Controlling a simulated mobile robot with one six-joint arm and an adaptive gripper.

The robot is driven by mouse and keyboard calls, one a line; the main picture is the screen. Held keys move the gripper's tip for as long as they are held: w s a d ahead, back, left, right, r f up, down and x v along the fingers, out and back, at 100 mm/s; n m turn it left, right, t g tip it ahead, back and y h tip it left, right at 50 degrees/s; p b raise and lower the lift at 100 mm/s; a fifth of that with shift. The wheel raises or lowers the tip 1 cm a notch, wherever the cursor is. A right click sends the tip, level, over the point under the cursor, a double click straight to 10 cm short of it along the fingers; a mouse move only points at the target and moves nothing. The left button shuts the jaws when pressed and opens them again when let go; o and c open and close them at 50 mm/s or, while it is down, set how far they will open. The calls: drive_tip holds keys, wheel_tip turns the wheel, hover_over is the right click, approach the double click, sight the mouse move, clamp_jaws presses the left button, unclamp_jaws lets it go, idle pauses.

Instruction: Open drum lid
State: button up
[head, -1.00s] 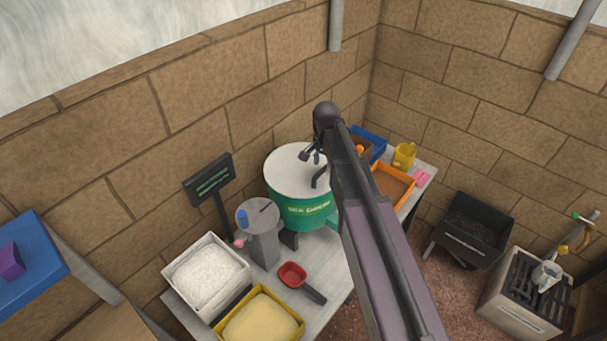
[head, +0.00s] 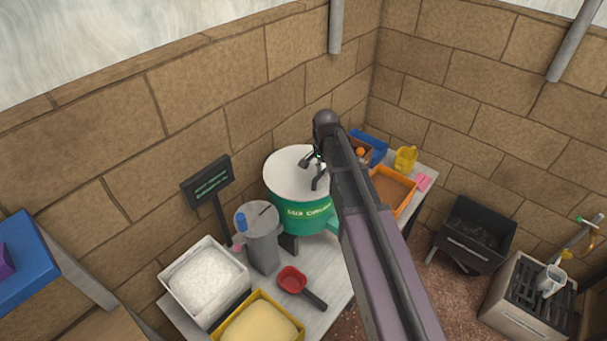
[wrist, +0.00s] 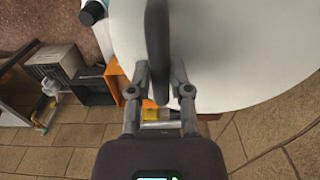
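The green mix drum (head: 302,213) stands on the table against the wall. Its round pale lid (head: 287,178) lies flat on top, with a dark handle (head: 319,182) near its right side. My gripper (head: 311,160) is over the lid, close to the handle. In the wrist view, the dark handle (wrist: 157,40) stands between the two fingers of my gripper (wrist: 159,78). The fingers are apart, with narrow gaps beside the handle, so no grip on it shows. The lid (wrist: 235,45) fills the upper right there. My arm hides part of the drum's right side.
An orange tray (head: 374,197) and a yellow jug (head: 405,158) are to the right.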

drive_tip(key=shift+r, duration=0.1)
clamp_jaws()
wheel_tip(320, 180, up, 6)
drive_tip(key=w+a+p, duration=0.1)
drive_tip(key=a+p, duration=0.1)
drive_tip(key=p, duration=0.4)
drive_tip(key=shift+w+r, duration=0.15)
drive_tip(key=shift+w, duration=0.15)
idle(0.4)
drive_tip(key=w+a+r+p, duration=0.2)
drive_tip(key=a+r+p, duration=0.1)
drive_tip(key=r+p, duration=0.2)
drive_tip(key=shift+w+r+p, duration=0.2)
drive_tip(key=shift+w+p, duration=0.1)
drive_tip(key=shift+p, duration=0.1)
idle(0.4)
drive_tip(key=shift+r, duration=0.1)
